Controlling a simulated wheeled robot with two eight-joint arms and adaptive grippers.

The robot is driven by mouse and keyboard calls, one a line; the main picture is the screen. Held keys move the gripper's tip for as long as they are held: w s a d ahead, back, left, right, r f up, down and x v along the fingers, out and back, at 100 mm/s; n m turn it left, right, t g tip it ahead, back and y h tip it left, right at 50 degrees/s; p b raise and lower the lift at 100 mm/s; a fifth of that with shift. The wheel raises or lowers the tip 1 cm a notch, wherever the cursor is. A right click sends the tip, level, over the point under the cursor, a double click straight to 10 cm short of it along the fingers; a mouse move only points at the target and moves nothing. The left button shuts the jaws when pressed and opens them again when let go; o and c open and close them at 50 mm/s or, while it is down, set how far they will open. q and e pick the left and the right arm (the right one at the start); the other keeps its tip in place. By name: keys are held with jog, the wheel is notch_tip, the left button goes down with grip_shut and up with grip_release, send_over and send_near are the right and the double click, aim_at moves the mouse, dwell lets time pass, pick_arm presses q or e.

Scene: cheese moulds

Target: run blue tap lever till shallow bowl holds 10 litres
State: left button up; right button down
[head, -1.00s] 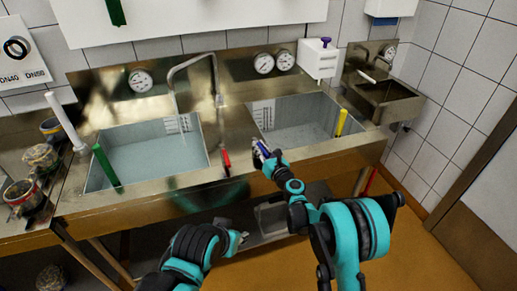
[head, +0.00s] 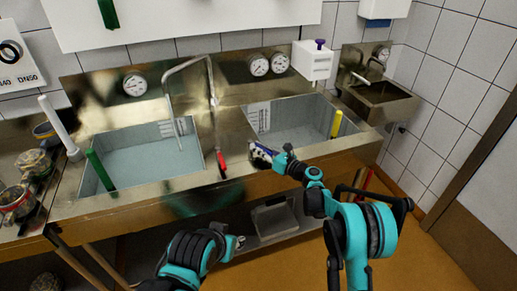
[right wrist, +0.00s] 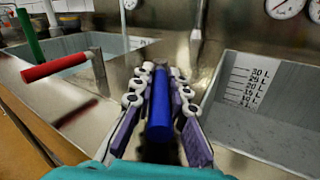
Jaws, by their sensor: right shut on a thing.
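The blue tap lever (right wrist: 159,105) lies between the fingers of my right gripper (right wrist: 160,95), which is shut on it. In the head view this gripper (head: 262,153) is at the front rim between the two basins, right of the red lever (head: 221,163). The left basin (head: 140,165) and right basin (head: 290,125) both show pale bluish bottoms. A litre scale (right wrist: 250,84) is on the right basin's wall. I cannot tell which is the shallow bowl, or its water level. A bent spout (head: 190,65) reaches over the left basin. My left gripper (head: 237,243) hangs low, before the counter.
A green stick (head: 100,170) stands in the left basin and a yellow one (head: 336,123) in the right. Round dials (head: 258,66) are on the back panel. A small sink (head: 380,95) is at the right. Jars (head: 18,200) stand at the left. Floor at the right is clear.

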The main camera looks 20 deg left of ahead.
jog(key=c, duration=1.5)
grip_release()
jog(key=v, duration=1.2)
